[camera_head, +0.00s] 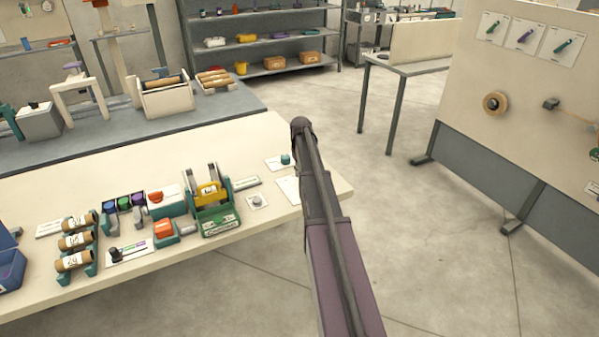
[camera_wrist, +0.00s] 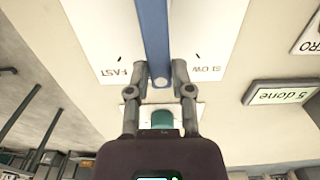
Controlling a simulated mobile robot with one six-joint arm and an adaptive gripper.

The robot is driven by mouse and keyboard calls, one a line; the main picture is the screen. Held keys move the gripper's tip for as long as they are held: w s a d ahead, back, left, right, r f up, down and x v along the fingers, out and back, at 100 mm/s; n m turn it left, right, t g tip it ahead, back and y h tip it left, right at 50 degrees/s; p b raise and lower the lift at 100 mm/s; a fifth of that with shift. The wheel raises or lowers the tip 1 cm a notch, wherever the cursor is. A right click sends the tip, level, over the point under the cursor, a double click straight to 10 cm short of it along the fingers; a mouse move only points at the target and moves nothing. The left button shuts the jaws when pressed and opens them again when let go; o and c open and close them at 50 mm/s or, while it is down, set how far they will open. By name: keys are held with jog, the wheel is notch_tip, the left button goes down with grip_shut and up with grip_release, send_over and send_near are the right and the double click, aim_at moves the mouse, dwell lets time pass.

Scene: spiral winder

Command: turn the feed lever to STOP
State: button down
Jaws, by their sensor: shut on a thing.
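In the wrist view, a blue lever (camera_wrist: 155,35) runs from the top edge down over a white card (camera_wrist: 100,40). The card shows upside down, with FAST at the lever's left and SLOW at its right. The lever's end lies between the two fingertips of my gripper (camera_wrist: 160,75), which is shut on it. No STOP mark shows. A teal block (camera_wrist: 162,119) on a small pale plate shows between the fingers. In the head view, my arm covers the area and my gripper cannot be made out.
In the head view, the worktable (camera_head: 130,290) holds a green-framed device (camera_head: 215,210) and several brown rolls (camera_head: 75,241). A board (camera_head: 520,90) with levers stands at right. Open floor (camera_head: 440,270) lies beyond the table.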

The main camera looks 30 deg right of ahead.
jog(key=shift+w, duration=0.25)
jog(key=c, duration=0.5)
grip_release()
jog(key=shift+s+d, duration=0.15)
jog(key=shift+r, duration=0.1)
